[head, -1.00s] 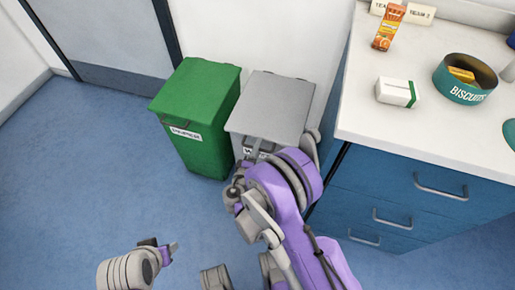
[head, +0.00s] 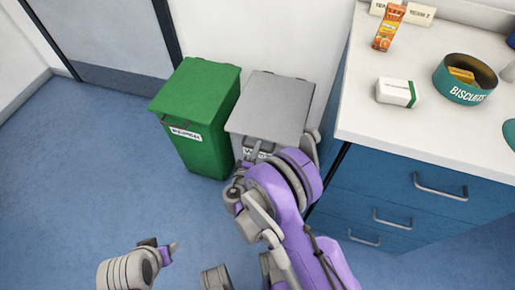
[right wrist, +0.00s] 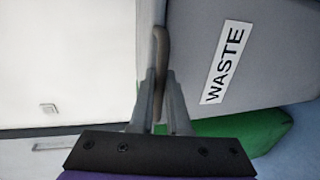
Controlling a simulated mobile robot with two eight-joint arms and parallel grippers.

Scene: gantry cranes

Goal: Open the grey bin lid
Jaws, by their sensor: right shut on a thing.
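The grey bin stands against the wall with its flat grey lid (head: 270,105) down. Its front carries a WASTE label, clear in the right wrist view (right wrist: 223,65). A curved handle (right wrist: 161,50) sticks out at the lid's front edge. My right gripper (right wrist: 160,98) is shut on this handle, one finger on each side. In the head view my right gripper (head: 258,153) is at the bin's front, partly hidden by my purple arm. My left gripper (head: 168,253) hangs over the floor at lower left, away from the bin; its jaw opening is too small to tell.
A green bin (head: 205,115) with a closed lid stands close on the left of the grey one. A blue drawer cabinet (head: 400,200) with a white worktop stands close on the right. The blue floor (head: 90,170) at left is clear.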

